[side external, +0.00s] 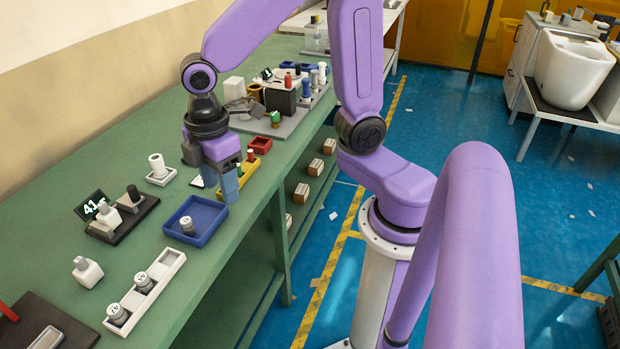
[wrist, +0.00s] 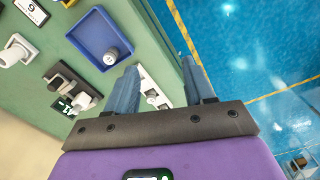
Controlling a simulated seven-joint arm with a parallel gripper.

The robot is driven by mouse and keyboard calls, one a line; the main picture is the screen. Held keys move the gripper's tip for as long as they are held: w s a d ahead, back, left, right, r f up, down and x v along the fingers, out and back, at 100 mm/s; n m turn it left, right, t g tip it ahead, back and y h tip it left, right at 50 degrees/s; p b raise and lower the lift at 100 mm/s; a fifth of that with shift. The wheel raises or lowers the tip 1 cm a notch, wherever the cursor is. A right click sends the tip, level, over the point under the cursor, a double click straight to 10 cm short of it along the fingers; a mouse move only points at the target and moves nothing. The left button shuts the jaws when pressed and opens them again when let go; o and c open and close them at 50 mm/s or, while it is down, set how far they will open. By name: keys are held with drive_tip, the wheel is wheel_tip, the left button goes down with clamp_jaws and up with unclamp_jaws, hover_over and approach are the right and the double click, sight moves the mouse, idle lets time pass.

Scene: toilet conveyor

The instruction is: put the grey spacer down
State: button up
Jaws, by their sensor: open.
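I cannot pick out for certain which thing is the grey spacer. A small grey cylinder with a marked pale top (side external: 187,225) stands in the front corner of the blue tray (side external: 208,216); it also shows in the wrist view (wrist: 112,57). My gripper (side external: 228,190) points down over the bench, just behind the blue tray and beside the yellow tray (side external: 236,182). In the wrist view its blue fingers (wrist: 160,80) are wide apart, with nothing held between them. The fingers partly hide the yellow tray in the side view.
A white rack (side external: 160,299) with two similar grey cylinders stands in front of the blue tray. A black scale (side external: 125,225) with a lit display stands left of it. A red tray (side external: 260,144) and a black box (side external: 283,99) are behind. The bench edge is close on the right.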

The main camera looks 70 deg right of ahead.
drive_tip(key=s+d, duration=0.2)
drive_tip(key=s, duration=0.5)
drive_tip(key=s+d+m, duration=0.1)
drive_tip(key=s+d, duration=0.2)
drive_tip(key=s, duration=0.5)
drive_tip(key=shift+s+d+r, duration=0.15)
drive_tip(key=shift+s+r, duration=0.1)
drive_tip(key=shift+r, duration=0.15)
